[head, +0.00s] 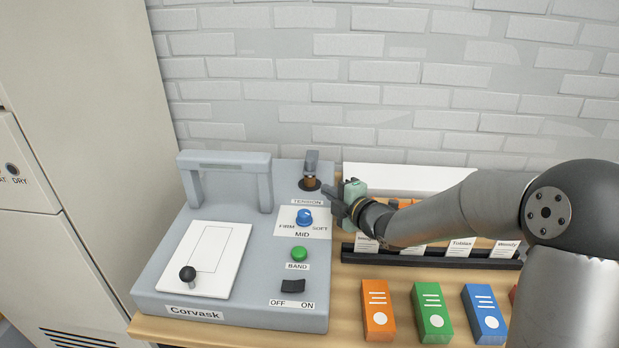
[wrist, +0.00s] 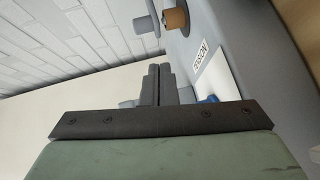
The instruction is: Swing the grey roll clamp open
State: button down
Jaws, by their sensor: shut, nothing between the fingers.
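On the grey Corvask machine (head: 240,285), a small grey upright piece (head: 312,157) stands over a short brown roll (head: 310,180) by the TENSION label; this looks like the roll clamp, though no label names it so. In the wrist view the brown roll (wrist: 175,20) shows near the top, with grey parts beside it. My gripper (head: 334,203) is just right of and in front of the roll, apart from it as far as I can tell. Its dark fingers (wrist: 159,72) are together and empty.
A grey arch (head: 225,163) stands at the machine's back left. A blue dial (head: 304,217), green BAND button (head: 299,253) and black switch (head: 293,286) lie in front of the roll. Orange (head: 377,308), green (head: 431,310) and blue (head: 484,312) boxes stand on the bench at right.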

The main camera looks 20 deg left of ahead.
jog(key=shift+s+a+r+n+y, duration=0.1)
jog(key=shift+a+r+n+y, duration=0.05)
jog(key=shift+a+n+y, duration=0.5)
jog(key=shift+s+a+r+n+y, duration=0.1)
jog(key=shift+a+r+n+y, duration=0.05)
jog(key=shift+a+n+y, duration=0.5)
jog(key=shift+a, duration=0.1)
jog(key=shift+g, duration=0.3)
jog(key=shift+a, duration=0.15)
jog(key=p+x, duration=0.1)
jog(key=x, duration=0.8)
jog(key=shift+w+a+p, duration=0.1)
jog(key=shift+p, duration=0.2)
jog(key=shift+w+d+r+p, duration=0.1)
jog(key=shift+w+d+p, duration=0.5)
jog(key=shift+w+d, duration=0.8)
jog(key=shift+d, duration=0.1)
